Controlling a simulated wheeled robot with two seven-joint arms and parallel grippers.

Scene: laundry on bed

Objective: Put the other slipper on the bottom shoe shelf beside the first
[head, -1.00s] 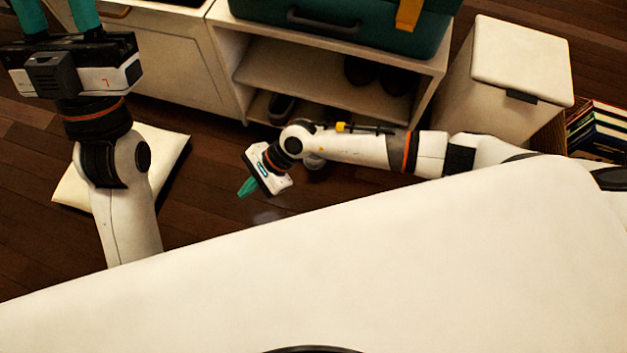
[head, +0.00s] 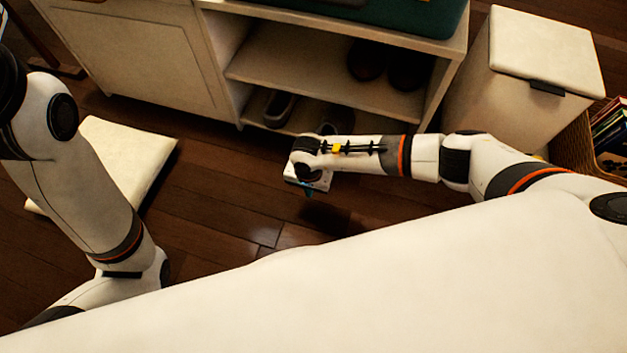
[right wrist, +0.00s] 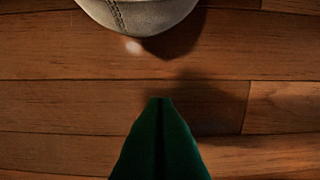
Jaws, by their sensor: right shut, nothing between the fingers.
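One slipper (head: 271,107), dark inside with a paler rim, sits on the bottom shoe shelf (head: 252,112) at its left end. In the right wrist view, the rounded pale end of a slipper (right wrist: 140,14) rests on the wooden floor at the top edge. My right gripper (head: 308,193) points down over the floor in front of the shelf. Its green fingers (right wrist: 160,101) are together and empty, apart from that slipper. My left gripper is outside the view.
Dark shoes (head: 388,66) stand on the upper shelf. A white bin (head: 540,60) and a basket of books (head: 590,150) stand at the right. A pale cushion (head: 110,155) lies on the floor at left.

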